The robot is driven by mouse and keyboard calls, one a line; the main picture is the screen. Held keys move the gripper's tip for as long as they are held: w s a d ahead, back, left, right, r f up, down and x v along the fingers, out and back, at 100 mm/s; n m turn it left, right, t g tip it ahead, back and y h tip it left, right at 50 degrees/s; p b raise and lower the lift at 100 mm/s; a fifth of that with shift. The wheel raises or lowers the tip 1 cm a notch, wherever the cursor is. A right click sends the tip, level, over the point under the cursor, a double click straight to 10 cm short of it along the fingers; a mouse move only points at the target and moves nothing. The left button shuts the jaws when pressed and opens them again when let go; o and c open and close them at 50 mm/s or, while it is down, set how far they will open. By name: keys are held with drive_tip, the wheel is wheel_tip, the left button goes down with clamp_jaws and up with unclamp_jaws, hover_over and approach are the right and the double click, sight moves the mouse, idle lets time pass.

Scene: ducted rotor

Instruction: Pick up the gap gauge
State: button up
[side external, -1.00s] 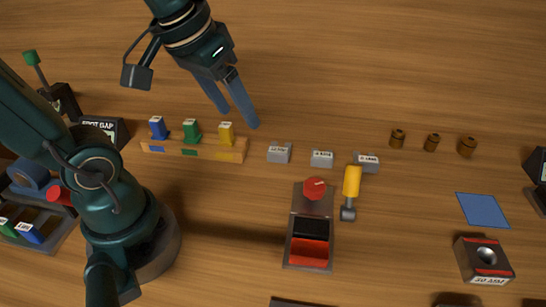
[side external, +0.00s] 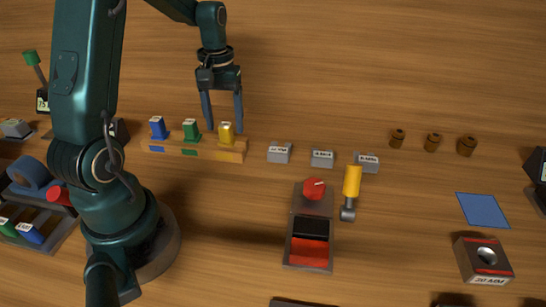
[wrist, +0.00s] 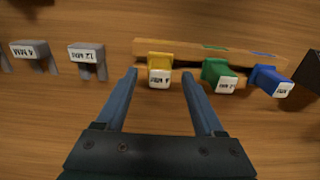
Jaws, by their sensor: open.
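Three labelled gauge-like blocks stand in a wooden rack (side external: 190,152): yellow (side external: 226,130), green (side external: 191,131) and blue (side external: 158,129). The pictures do not say which is called the gap gauge. My gripper (side external: 223,128) is open and empty, pointing down over the rack's yellow end. In the wrist view my gripper (wrist: 159,74) has one finger on each side of the yellow block (wrist: 160,69), which shows between the fingertips. I cannot tell whether they touch it. The green block (wrist: 220,76) and blue block (wrist: 269,81) lie right of the fingers there.
Grey labelled blocks (side external: 279,153) stand in a row right of the rack. A box with a red knob (side external: 314,189) and a yellow-handled tool (side external: 351,182) lie nearer. A blue square (side external: 482,210) and a 20 MM block (side external: 484,262) are at right. Wood behind the rack is clear.

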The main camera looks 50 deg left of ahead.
drive_tip(key=shift+f, duration=1)
clamp_jaws()
drive_tip(key=shift+r, duration=0.1)
